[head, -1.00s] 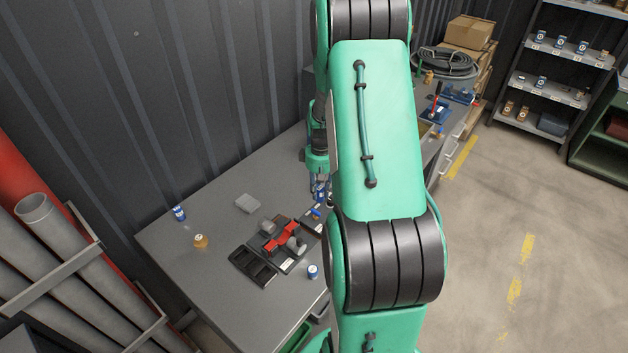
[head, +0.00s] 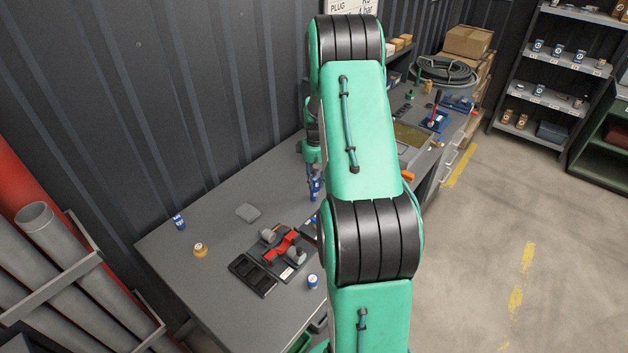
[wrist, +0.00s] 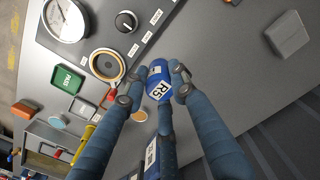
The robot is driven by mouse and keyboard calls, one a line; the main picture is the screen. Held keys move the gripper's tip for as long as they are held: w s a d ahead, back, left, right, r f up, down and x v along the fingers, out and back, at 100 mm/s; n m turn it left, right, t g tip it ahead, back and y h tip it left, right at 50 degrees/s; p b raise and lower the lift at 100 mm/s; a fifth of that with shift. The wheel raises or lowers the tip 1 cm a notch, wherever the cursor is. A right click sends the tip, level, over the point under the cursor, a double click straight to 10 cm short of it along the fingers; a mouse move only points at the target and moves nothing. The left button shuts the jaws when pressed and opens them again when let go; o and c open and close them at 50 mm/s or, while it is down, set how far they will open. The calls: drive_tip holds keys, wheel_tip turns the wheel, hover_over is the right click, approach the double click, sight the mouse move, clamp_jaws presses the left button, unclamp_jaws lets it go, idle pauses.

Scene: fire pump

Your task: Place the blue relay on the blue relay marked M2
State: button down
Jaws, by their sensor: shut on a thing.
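My gripper (wrist: 158,80) is shut on a blue relay (wrist: 158,91), a short blue cylinder with a white label that looks like R5. My gripper also shows in the head view (head: 315,186), over the bench and partly behind my arm. In the head view one blue and white cylinder (head: 179,222) stands at the far left of the bench. Another (head: 313,282) stands beside the black fixture. Their markings are too small to read, so I cannot tell which is M2.
The wrist view shows a dial gauge (wrist: 66,20), a knob (wrist: 126,21) and a green label plate (wrist: 68,79).

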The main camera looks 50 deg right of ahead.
sight(314, 180)
drive_tip(key=shift+w+d+f, duration=0.15)
drive_tip(key=shift+w+d, duration=0.7)
drive_tip(key=shift+w, duration=0.05)
drive_tip(key=shift+w+d+f, duration=0.1)
drive_tip(key=shift+w+d, duration=0.75)
drive_tip(key=shift+w, duration=0.05)
drive_tip(key=shift+f, duration=1.75)
drive_tip(key=shift+f, duration=0.15)
drive_tip(key=c, duration=1.4)
unclamp_jaws()
wheel_tip(314, 180, up, 12)
